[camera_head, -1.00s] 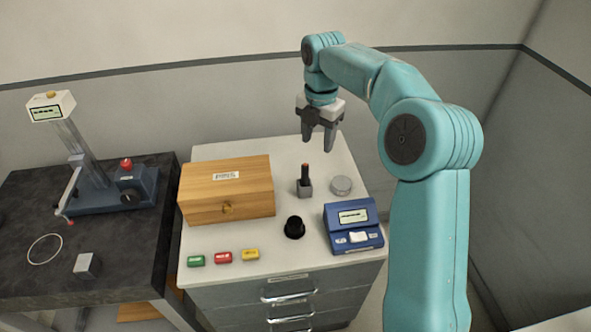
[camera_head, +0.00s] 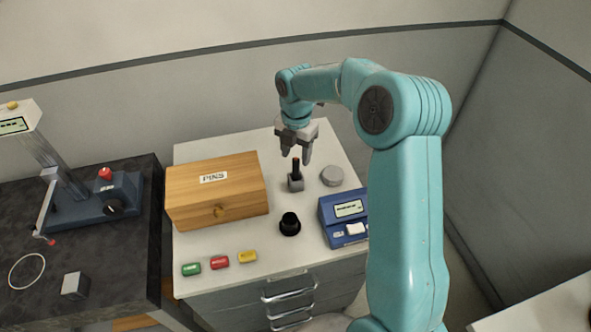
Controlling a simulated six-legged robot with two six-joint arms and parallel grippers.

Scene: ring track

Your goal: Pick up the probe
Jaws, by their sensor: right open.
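My left gripper is not in view.
A wooden box labelled PINS (camera_head: 217,192) stands left of the holder. A black knob-like piece (camera_head: 290,224), a grey disc (camera_head: 332,176) and a blue meter (camera_head: 342,216) are near. Green, red and yellow blocks (camera_head: 219,262) lie in front. A dark bench (camera_head: 110,255) with a gauge stand is left.

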